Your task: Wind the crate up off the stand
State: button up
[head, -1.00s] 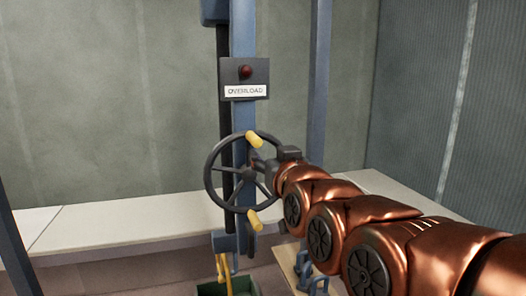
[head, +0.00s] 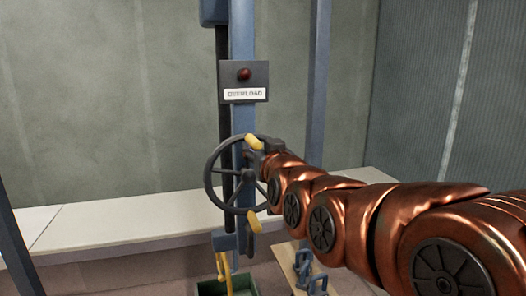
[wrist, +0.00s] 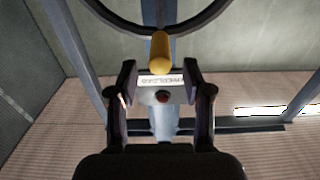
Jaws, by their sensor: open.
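The dark handwheel (head: 208,186) is on the blue post and has two yellow handles. The upper handle (head: 253,142) is near the top of the rim, the lower one (head: 253,221) near the bottom. My gripper (head: 264,147) is at the upper handle, its jaws partly hidden. In the wrist view my gripper (wrist: 160,78) is open, with the yellow handle (wrist: 159,50) just beyond and between its fingertips. The green crate (head: 243,291) is at the bottom edge, partly cut off, with yellow slings (head: 223,265) above it. The stand cannot be made out.
A box with a dark red lamp (head: 244,74) and an OVERLOAD label (head: 245,94) is on the post above the wheel. A pale bench (head: 110,221) runs along the wall behind. Blue metal pieces (head: 303,268) sit on a wooden board at lower right.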

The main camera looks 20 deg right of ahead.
aim_at(255, 145)
jog(key=shift+w+f+b, duration=0.15)
jog(key=shift+w+b, duration=0.25)
jog(key=shift+w, duration=0.65)
jog(key=shift+w+f+b, duration=0.1)
jog(key=shift+w+b, duration=0.25)
jog(key=shift+w, duration=0.7)
jog(key=shift+w+r, duration=0.2)
jog(key=shift+w, duration=0.35)
